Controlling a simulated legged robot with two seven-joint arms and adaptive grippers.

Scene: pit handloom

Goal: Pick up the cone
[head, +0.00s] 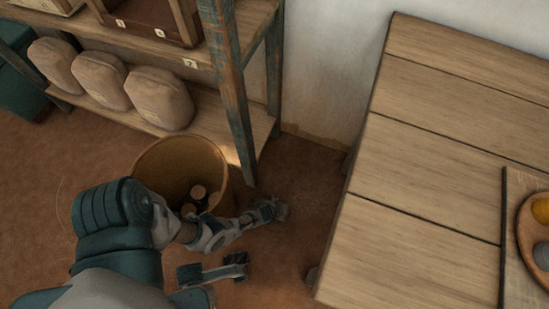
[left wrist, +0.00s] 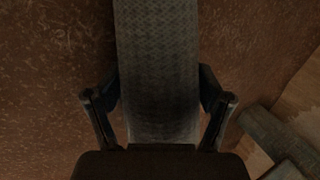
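My left gripper (head: 272,210) reaches low over the floor, right of the basket and beside the table. In the left wrist view its two fingers (left wrist: 160,100) stand on either side of a long grey piece with a woven-looking surface, which I take to be the cone (left wrist: 158,70). The fingers appear to press on its sides. The cone runs up past the top edge of that view. In the head view a small greyish bit of it (head: 281,212) shows at the fingertips. My right gripper (head: 225,268) shows below the left forearm; its fingers are not clear.
A shelf rack (head: 232,95) with several sacks (head: 160,98) stands behind. A plank table (head: 420,220) fills the right. Brown floor between is clear.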

